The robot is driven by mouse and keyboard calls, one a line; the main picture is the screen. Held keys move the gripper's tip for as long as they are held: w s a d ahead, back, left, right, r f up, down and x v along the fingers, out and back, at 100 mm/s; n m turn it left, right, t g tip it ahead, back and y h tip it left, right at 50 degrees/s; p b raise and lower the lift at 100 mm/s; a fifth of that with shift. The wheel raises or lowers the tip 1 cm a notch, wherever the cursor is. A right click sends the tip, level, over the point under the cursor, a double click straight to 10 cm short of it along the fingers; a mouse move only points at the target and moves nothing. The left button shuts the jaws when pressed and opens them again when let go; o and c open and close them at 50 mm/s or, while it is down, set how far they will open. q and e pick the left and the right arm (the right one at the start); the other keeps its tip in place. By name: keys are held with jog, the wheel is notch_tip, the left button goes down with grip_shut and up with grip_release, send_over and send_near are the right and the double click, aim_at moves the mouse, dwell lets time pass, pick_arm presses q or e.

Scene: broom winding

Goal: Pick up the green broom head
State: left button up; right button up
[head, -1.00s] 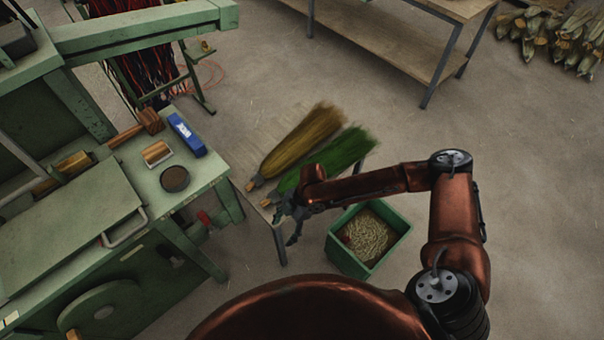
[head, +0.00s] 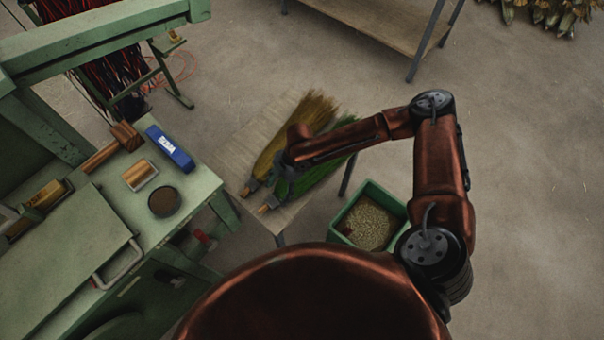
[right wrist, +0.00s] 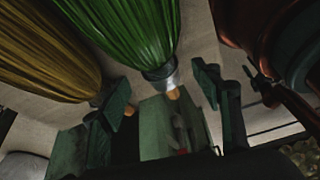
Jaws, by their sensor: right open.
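The green broom head (head: 318,175) lies on a small wooden table (head: 240,153), partly hidden under my right forearm. Its bound neck and short wooden stub point toward the lower left. My right gripper (head: 274,180) is over the neck end of the brooms. In the right wrist view, the green broom head (right wrist: 135,35) points at my open right gripper (right wrist: 163,88), with its silver-bound neck and stub in the gap between the fingers. I see no contact. My left gripper is not in view.
A tan broom head (head: 290,135) lies beside the green one. A green bin of pale bits (head: 368,222) stands to the right of the table.

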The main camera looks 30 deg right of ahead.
aim_at(276, 195)
jog(key=b+x, duration=0.1)
jog(key=x, duration=0.3)
jog(key=shift+f, duration=0.35)
jog(key=shift+a+f, duration=0.1)
jog(key=shift+f, duration=0.05)
jog(key=c, duration=1.4)
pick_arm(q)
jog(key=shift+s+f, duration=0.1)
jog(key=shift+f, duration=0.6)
pick_arm(e)
jog(key=shift+c, duration=0.7)
